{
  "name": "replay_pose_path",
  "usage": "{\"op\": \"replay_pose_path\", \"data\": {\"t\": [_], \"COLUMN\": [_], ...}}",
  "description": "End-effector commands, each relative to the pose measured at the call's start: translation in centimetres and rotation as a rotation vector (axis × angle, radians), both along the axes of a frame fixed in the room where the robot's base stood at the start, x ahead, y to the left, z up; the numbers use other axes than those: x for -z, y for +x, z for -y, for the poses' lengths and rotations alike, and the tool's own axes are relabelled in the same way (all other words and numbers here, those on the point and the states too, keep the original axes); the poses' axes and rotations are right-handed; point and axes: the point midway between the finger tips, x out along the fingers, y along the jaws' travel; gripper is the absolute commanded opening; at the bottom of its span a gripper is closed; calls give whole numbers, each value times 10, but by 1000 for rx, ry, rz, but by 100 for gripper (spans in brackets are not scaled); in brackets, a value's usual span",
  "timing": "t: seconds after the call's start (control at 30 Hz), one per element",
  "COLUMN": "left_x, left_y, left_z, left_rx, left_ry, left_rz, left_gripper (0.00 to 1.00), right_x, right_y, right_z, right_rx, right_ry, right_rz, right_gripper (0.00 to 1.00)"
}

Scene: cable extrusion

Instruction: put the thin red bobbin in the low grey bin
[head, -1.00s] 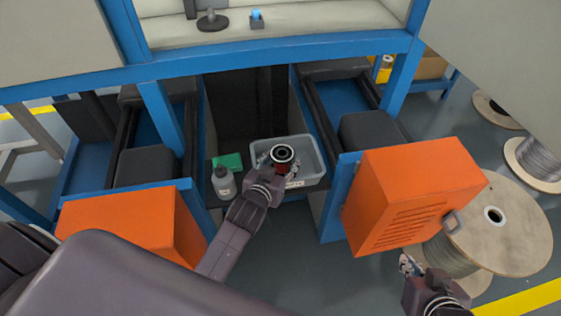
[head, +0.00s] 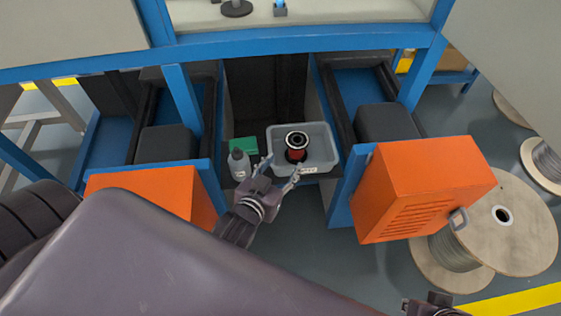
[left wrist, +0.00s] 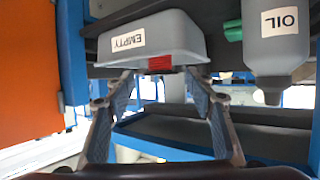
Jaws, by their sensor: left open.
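The thin red bobbin (head: 296,155), with dark flanges and a pale ring on top, stands upright in the low grey bin (head: 328,150). My left gripper (head: 280,172) is open and empty in front of the bin, its fingers apart and clear of the bobbin. In the left wrist view, which looks upside down, the open left gripper (left wrist: 160,76) faces the bin (left wrist: 180,38), which has a label reading EMPTY. A red part of the bobbin (left wrist: 160,63) shows past the bin's rim. My right gripper (head: 428,306) is mostly cut off at the bottom edge.
A grey OIL bottle (head: 239,165) and a green item (head: 244,146) stand left of the bin. Orange boxes (head: 415,190) flank the opening under the blue frame (head: 300,50). Large cable reels (head: 500,235) stand at the right.

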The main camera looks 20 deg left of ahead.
Motion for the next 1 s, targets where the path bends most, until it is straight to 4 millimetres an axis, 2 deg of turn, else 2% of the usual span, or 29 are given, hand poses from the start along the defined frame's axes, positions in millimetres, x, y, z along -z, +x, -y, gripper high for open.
{"op": "replay_pose_path", "data": {"t": [0.17,0.27,0.37,0.5,0.6,0.7,0.8,1.0], "left_x": [4,15,27,37,39,38,38,37], "left_y": [-12,-30,-58,-107,-141,-167,-183,-190], "left_z": [-5,-12,-16,-16,-15,-13,-12,-12], "left_rx": [-6,-8,7,56,99,135,158,169], "left_ry": [8,20,33,55,69,81,89,92], "left_rz": [-67,-186,-342,-561,-692,-786,-842,-865], "left_gripper": [50,50,50,50,50,50,50,50], "right_x": [-1,-1,-1,-1,-1,-1,-1,-1], "right_y": [0,0,0,0,0,0,0,0], "right_z": [0,0,0,0,0,0,0,0], "right_rx": [0,0,0,0,0,0,-1,0], "right_ry": [0,0,0,0,0,0,0,0], "right_rz": [0,0,0,1,1,1,1,1], "right_gripper": [0,0,0,0,0,0,0,0]}}
